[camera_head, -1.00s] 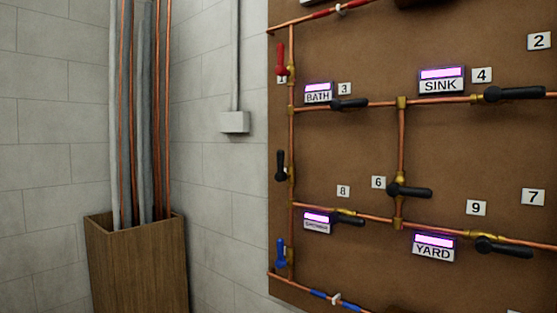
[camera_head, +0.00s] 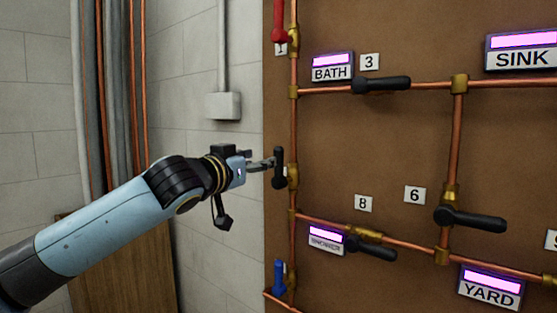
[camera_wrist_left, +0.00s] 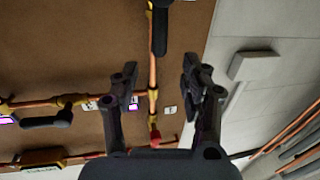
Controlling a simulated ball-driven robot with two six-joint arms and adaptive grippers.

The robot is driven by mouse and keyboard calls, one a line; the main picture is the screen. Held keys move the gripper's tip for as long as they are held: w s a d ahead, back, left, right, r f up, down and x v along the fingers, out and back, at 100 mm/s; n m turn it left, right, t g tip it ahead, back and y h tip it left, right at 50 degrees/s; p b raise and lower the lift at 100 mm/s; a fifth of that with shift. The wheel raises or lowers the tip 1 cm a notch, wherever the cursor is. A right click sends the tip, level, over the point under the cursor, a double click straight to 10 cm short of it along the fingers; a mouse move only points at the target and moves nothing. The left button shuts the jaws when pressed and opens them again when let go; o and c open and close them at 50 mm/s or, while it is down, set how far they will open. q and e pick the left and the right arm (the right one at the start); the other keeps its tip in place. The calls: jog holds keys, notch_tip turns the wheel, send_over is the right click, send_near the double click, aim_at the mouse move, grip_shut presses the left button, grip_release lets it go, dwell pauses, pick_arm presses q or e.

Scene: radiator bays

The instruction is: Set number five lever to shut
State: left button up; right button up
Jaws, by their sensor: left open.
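No tag reading 5 shows in either view. A black lever (camera_head: 279,168) without a visible tag sits on the left vertical pipe, its handle upright along the pipe. My left gripper (camera_head: 268,163) comes from the left and is at this lever in the head view. In the left wrist view the open fingers (camera_wrist_left: 160,80) point toward the lever (camera_wrist_left: 160,28), whose handle lies ahead, roughly in line with the gap. The fingers do not close on it; contact cannot be told. My right gripper is out of view.
A red lever (camera_head: 280,20) is above and a blue lever (camera_head: 279,278) below on the same side. Black levers at tags 3 (camera_head: 369,62), 8 (camera_head: 363,203) and 6 (camera_head: 414,195) are to the right. A grey wall box (camera_head: 223,106) is behind my arm.

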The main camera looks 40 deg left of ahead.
aim_at(277, 157)
pick_arm(q)
jog(key=w, duration=0.6)
jog(key=w+a, duration=0.1)
jog(key=w, duration=0.3)
jog(key=shift+f, duration=0.1)
grip_shut()
jog(key=shift+w+f, duration=0.2)
jog(key=shift+f, duration=0.05)
